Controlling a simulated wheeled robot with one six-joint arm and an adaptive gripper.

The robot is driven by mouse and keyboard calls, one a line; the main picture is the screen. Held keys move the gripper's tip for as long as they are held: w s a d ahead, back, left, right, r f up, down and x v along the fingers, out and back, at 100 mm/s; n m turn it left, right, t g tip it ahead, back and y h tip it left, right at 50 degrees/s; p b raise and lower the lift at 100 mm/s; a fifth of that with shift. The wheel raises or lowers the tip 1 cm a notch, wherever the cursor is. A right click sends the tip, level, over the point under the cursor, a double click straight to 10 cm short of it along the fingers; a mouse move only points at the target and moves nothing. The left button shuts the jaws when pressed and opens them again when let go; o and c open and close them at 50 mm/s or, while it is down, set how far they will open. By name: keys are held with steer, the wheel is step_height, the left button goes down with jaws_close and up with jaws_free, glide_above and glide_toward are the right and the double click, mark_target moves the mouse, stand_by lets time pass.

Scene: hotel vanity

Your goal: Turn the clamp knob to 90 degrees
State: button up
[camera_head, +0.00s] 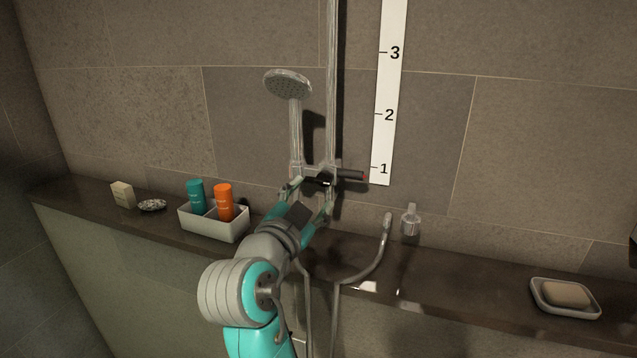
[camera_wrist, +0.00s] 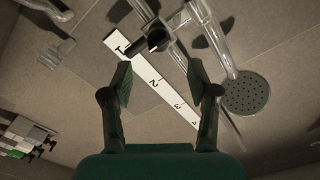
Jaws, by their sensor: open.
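A chrome hand shower (camera_head: 289,86) hangs in a slider bracket on a vertical rail (camera_head: 332,90). The black clamp knob (camera_head: 319,181) sits at the bracket, partly behind my gripper, and a dark cylinder (camera_head: 350,175) with a small red mark sticks out to the right. In the wrist view the knob (camera_wrist: 157,39) is ahead of the fingertips, with the shower head (camera_wrist: 246,93) at right. My gripper (camera_head: 308,192) is open and points at the bracket. Its fingers (camera_wrist: 159,74) are spread and empty, apart from the knob. I cannot read the knob's angle.
A white numbered scale (camera_head: 384,140) is on the wall right of the rail. A curved hose (camera_head: 377,268) runs near my arm.

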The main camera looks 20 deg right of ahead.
steer(key=shift+v, duration=2.6)
steer(key=shift+d, duration=0.1)
steer(key=s+d+f+n+t+y, duration=0.1)
steer(key=s+f+n+y, duration=0.3)
steer(key=f, duration=0.7)
steer(key=s+d+f+n+y, duration=0.2)
steer(key=s+f+n, duration=0.25)
steer(key=f, duration=0.55)
steer(key=s+d+f+n+t+y, duration=0.1)
steer(key=s+f+n+y, duration=0.3)
steer(key=f, duration=0.7)
steer(key=s+d+f+n+g+y, duration=0.1)
steer(key=s+f+n, duration=0.35)
steer(key=s, duration=1.05)
steer(key=s+d+m, duration=0.2)
steer(key=s, duration=1.3)
steer(key=shift+s+d+r+m+g, duration=0.25)
steer(key=shift+s+r+m+g, duration=0.05)
steer(key=shift+s+r+m, duration=0.15)
